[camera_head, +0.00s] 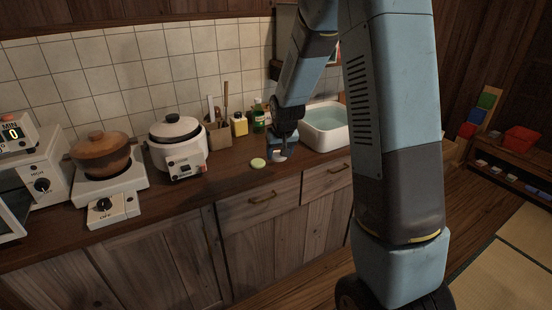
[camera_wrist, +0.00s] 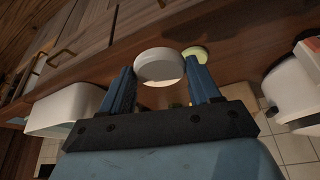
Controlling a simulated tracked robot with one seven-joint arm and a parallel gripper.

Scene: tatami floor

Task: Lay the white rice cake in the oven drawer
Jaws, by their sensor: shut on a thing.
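The white rice cake (camera_wrist: 158,62) is a round, pale disc between the two blue fingers of my gripper (camera_wrist: 163,78) in the wrist view. My gripper (camera_head: 279,154) is shut on it. In the head view the gripper points down at the wooden counter, left of the sink, with the rice cake (camera_head: 280,157) just showing at its tips. I cannot tell whether the cake touches the counter. A white oven (camera_head: 38,187) with a dark knob and glass front stands at the far left, partly cut off by the picture edge. Its drawer cannot be made out clearly.
A pale green disc (camera_head: 258,163) lies on the counter beside the gripper. A rice cooker (camera_head: 178,145), a brown pot (camera_head: 101,153) on a burner, a utensil box (camera_head: 218,133) and bottles (camera_head: 239,124) stand farther left and behind. A water-filled sink (camera_head: 325,127) is at right.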

